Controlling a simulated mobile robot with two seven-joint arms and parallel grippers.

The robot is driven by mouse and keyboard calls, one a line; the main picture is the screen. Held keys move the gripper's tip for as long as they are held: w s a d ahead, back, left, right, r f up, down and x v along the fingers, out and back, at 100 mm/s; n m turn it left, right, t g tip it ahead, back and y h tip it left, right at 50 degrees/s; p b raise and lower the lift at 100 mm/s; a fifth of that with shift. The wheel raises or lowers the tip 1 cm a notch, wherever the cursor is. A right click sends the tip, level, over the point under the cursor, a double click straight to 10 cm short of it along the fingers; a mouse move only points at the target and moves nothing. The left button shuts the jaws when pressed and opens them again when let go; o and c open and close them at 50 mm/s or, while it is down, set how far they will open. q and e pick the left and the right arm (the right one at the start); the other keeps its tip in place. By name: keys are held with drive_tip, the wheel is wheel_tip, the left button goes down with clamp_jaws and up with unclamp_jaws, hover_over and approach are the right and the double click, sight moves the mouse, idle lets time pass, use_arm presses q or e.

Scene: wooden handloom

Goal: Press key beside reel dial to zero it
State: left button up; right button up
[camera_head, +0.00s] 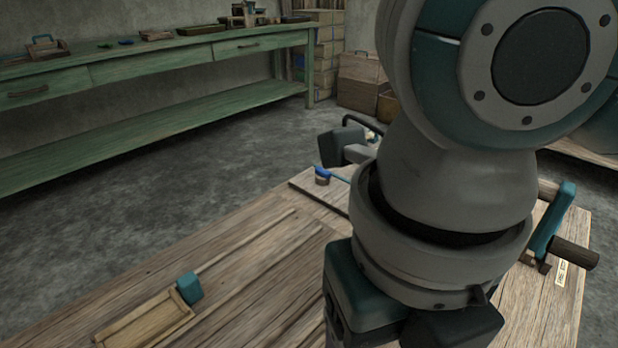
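My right arm fills the middle and right of the head view and hides much of the bench behind it. A dark block on a grey piece juts out left of the arm, and I cannot tell whether it is part of my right gripper. A teal crank (552,222) with a dark wooden handle shows right of the arm, at the bench's right side. A small pale marked strip (562,272) lies below it. No reel dial or key can be made out. My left gripper is not in view.
The wooden loom top (255,265) spans the foreground. On it are a wooden shuttle-like tray (145,322), a teal block (189,288) and a small blue-topped brush (323,175). A green workbench (150,70) stands along the back wall, with open grey floor between.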

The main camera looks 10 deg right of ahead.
clamp_jaws()
idle(0.3)
idle(1.0)
